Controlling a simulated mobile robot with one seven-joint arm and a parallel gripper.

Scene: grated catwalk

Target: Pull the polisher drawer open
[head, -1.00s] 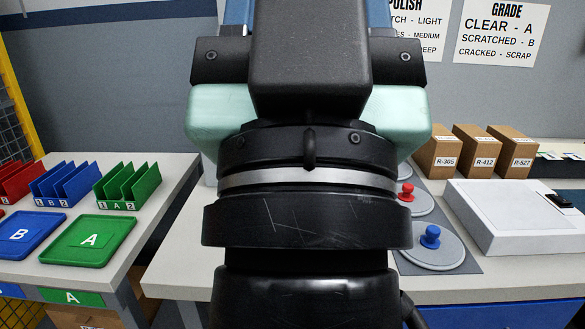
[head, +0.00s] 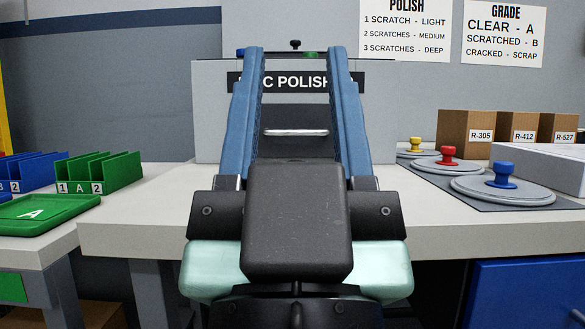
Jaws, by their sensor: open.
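The polisher (head: 212,120) is a grey box at the back of the bench, with a dark label partly hidden by my gripper. Its drawer handle, a pale horizontal bar (head: 297,132), shows between my fingers on the front face. The drawer's outline is not clear; I see no gap that shows it open. My gripper (head: 302,52) is open, its two blue fingers reaching up and forward in the picture on either side of the bar. I cannot tell how far the fingertips are from the polisher's front. Nothing is between the fingers.
Right of the polisher, several grey discs with coloured knobs, such as the blue-knobbed disc (head: 502,190), lie on a dark mat. Cardboard boxes (head: 465,135) stand behind them. A green tray (head: 45,210) and green rack (head: 100,172) sit at left. The bench top (head: 140,215) before the polisher is clear.

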